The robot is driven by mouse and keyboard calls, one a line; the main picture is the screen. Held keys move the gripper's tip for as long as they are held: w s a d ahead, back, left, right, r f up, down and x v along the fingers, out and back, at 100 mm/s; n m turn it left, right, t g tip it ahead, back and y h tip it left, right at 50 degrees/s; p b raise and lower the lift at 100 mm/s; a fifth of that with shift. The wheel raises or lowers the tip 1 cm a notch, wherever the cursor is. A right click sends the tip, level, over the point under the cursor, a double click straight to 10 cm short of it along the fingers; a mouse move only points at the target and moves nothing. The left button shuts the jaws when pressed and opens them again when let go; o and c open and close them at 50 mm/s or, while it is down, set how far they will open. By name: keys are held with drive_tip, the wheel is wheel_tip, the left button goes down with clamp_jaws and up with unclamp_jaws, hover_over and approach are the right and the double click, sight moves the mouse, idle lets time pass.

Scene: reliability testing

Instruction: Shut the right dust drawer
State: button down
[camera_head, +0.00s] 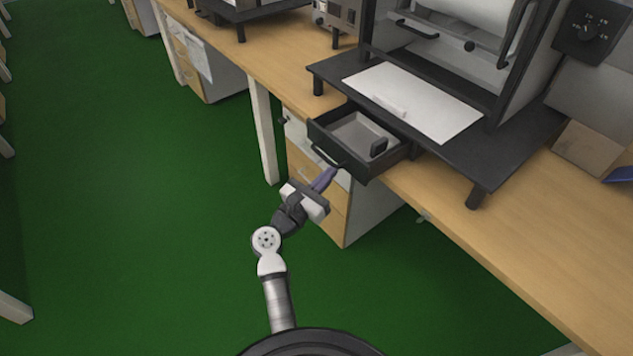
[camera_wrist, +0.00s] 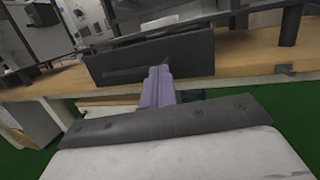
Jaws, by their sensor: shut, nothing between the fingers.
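The dust drawer (camera_head: 346,133) is a dark open box that sticks out past the bench's front edge from under the black machine stand. It holds a small dark block (camera_head: 378,146), and a bar handle (camera_head: 326,157) runs along its front. My gripper (camera_head: 325,178) is shut and empty, with its purple fingers close to the handle side of the drawer front. In the wrist view the fingers (camera_wrist: 158,85) point at the dark drawer front (camera_wrist: 190,55) and overlap its lower edge. I cannot tell whether they touch it.
The black stand (camera_head: 530,130) carries a machine and a white sheet (camera_head: 413,101). The wooden bench (camera_head: 480,220) runs diagonally, with a drawer cabinet (camera_head: 330,190) beneath it. The green floor (camera_head: 150,200) at left is clear.

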sight(370, 153)
drive_tip(key=w+d, duration=0.3)
drive_tip(key=d, duration=0.1)
drive_tip(key=w+d, duration=0.2)
drive_tip(key=d, duration=0.2)
drive_tip(key=w+d, duration=0.3)
drive_tip(key=d, duration=0.1)
drive_tip(key=shift+w, duration=0.35)
drive_tip(key=shift+w+d, duration=0.1)
drive_tip(key=shift+d, duration=0.1)
drive_tip(key=shift+d+r, duration=0.1)
drive_tip(key=shift+r, duration=0.1)
drive_tip(key=shift+r, duration=0.1)
